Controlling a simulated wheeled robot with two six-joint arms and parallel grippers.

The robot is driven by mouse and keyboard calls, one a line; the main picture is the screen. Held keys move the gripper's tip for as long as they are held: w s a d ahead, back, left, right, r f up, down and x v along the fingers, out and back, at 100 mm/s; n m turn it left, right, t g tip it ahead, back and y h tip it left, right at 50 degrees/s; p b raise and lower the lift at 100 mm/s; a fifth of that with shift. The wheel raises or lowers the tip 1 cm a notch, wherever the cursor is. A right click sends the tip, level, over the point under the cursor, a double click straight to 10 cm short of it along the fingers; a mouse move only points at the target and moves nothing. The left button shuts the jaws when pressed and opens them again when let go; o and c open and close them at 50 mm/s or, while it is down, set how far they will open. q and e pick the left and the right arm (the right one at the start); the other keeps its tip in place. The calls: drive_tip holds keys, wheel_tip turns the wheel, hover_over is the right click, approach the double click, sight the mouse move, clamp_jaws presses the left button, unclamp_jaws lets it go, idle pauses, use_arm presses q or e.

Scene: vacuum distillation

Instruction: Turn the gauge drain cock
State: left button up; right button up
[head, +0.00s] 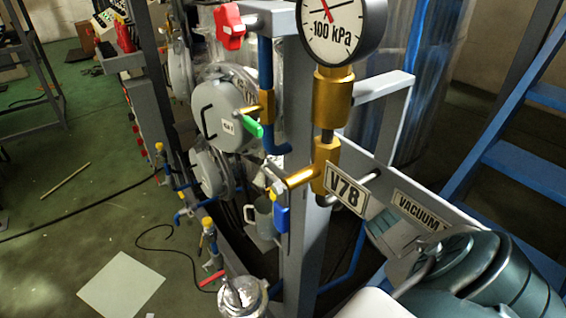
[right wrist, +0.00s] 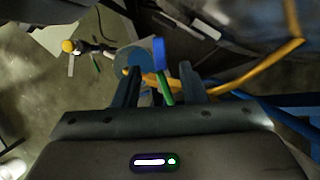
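The round gauge (head: 343,25), marked -100 kPa, stands at top centre on a brass fitting (head: 332,98). Below it, a brass cock (head: 300,178) beside the V78 tag (head: 346,190) has a blue handle (head: 282,213) pointing down. In the right wrist view, a blue handle (right wrist: 158,52) shows ahead of my right gripper (right wrist: 160,74). A green lever (right wrist: 165,93) appears between its two spread fingers. My right gripper is open; I see no grip on either handle, and contact cannot be told. My left gripper is not in view.
A green lever (head: 251,126) and a red handle (head: 231,27) sit on nearby piping. A grey post (head: 299,130) stands behind the cock. A teal ribbed machine (head: 490,275) fills the lower right, before blue stairs (head: 515,160). Open green floor lies to the left.

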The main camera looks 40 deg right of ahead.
drive_tip(key=shift+w+d+f, duration=0.1)
drive_tip(key=shift+w+d, duration=0.2)
drive_tip(key=shift+w, duration=0.55)
drive_tip(key=b+x, duration=0.2)
drive_tip(key=x, duration=0.1)
drive_tip(key=shift+s+b, duration=0.1)
drive_tip(key=shift+b, duration=0.2)
drive_tip(key=shift+w+d+f+b, duration=0.1)
drive_tip(key=shift+w+f+b, duration=0.2)
drive_tip(key=shift+f+b, duration=0.25)
drive_tip(key=shift+f, duration=0.3)
drive_tip(key=shift+w, duration=0.1)
drive_tip(key=shift+d, duration=0.1)
clamp_jaws()
